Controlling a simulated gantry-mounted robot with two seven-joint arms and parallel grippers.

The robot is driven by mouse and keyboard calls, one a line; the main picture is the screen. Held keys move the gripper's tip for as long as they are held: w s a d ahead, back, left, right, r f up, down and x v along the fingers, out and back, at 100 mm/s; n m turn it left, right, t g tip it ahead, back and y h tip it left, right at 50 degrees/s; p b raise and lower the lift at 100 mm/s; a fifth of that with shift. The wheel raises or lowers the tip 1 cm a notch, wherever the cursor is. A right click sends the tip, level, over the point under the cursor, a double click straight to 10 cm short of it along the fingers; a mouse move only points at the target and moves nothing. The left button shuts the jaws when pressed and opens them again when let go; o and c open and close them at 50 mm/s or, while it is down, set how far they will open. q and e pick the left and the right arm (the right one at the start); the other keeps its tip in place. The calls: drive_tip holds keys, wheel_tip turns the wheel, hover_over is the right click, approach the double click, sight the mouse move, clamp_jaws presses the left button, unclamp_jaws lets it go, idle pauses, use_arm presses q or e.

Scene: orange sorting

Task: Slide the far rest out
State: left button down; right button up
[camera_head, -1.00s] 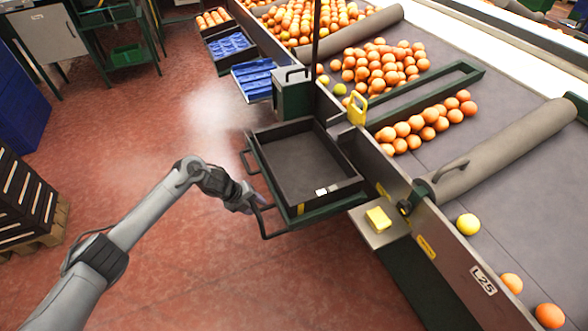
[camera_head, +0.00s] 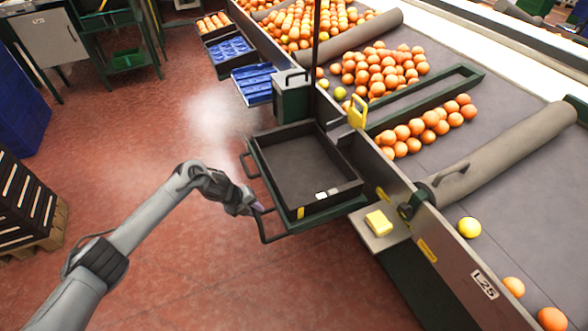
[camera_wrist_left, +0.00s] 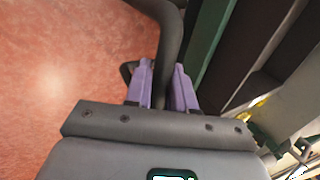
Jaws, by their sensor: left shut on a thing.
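A green rest (camera_head: 322,213) sticks out from the side of the conveyor over the red floor, with a shallow black tray (camera_head: 274,180) lying on it. Two dark bar handles are on its outer side, a far handle (camera_head: 244,165) and a near handle (camera_head: 263,240). My left gripper (camera_head: 257,208) is at the near handle. In the left wrist view its purple fingers (camera_wrist_left: 165,88) are shut around a dark bar (camera_wrist_left: 168,45). I cannot tell whether both handles belong to one rest. My right gripper is not in view.
The conveyor belt (camera_head: 500,230) with heaps of oranges lies right of the rest. A yellow block (camera_head: 378,222) sits on a ledge nearer me. Blue trays (camera_head: 253,82) stand farther along the side. A dark crate stack (camera_head: 22,200) is at left. The floor (camera_head: 180,260) between is clear.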

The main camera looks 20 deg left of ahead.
use_arm(q)
drive_tip(key=s+a+p, duration=0.4)
drive_tip(key=s+a, duration=0.3)
drive_tip(key=s, duration=0.1)
drive_tip(key=c, duration=0.7)
unclamp_jaws()
drive_tip(key=shift+a, duration=0.1)
idle(0.7)
wheel_tip(320, 180, up, 7)
drive_tip(key=p, duration=0.6)
idle(0.4)
